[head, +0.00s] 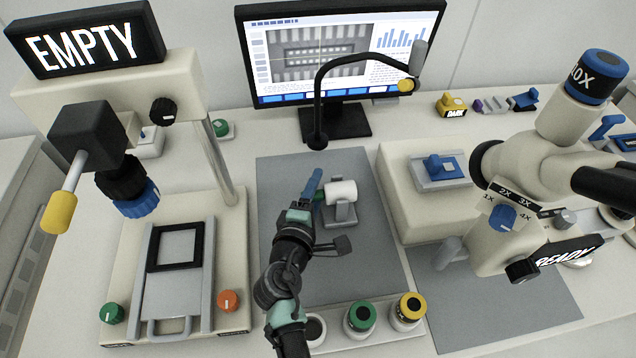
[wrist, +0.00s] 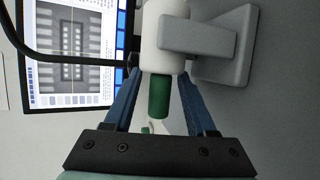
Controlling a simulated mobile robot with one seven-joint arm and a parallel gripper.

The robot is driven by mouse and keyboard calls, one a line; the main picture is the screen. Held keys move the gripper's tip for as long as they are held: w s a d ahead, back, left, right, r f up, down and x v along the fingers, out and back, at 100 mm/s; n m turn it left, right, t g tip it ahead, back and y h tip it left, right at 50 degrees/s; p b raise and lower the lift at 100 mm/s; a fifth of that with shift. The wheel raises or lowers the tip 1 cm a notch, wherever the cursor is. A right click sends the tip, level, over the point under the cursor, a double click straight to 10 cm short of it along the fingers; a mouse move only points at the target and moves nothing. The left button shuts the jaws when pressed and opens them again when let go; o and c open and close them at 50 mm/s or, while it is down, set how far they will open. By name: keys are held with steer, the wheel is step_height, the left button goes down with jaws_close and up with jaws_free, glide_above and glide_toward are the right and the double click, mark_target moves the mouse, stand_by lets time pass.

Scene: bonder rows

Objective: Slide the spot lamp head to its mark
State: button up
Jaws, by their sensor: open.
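A lamp on a curved black neck (head: 345,62) stands in front of the monitor. Its grey head (head: 418,58), with a yellow end piece (head: 405,85), hangs before the screen's right side. I cannot make out a mark for it. My gripper (head: 317,184) is open, low over the grey mat, well away from that head. In the wrist view its blue fingers (wrist: 158,80) stand on either side of a green rod (wrist: 158,98) below a white cylinder (wrist: 164,45). Contact cannot be told. The white cylinder also shows in the head view (head: 342,192), on a grey stand.
The grey mat (head: 372,262) is mostly clear. A machine with an EMPTY sign (head: 85,40) stands left, a microscope (head: 540,150) right. A strip with green and yellow-topped knobs (head: 408,308) lies in front. The monitor (head: 335,50) stands behind.

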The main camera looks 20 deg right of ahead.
steer(key=shift+x, duration=0.85)
jaws_close()
stand_by(0.9)
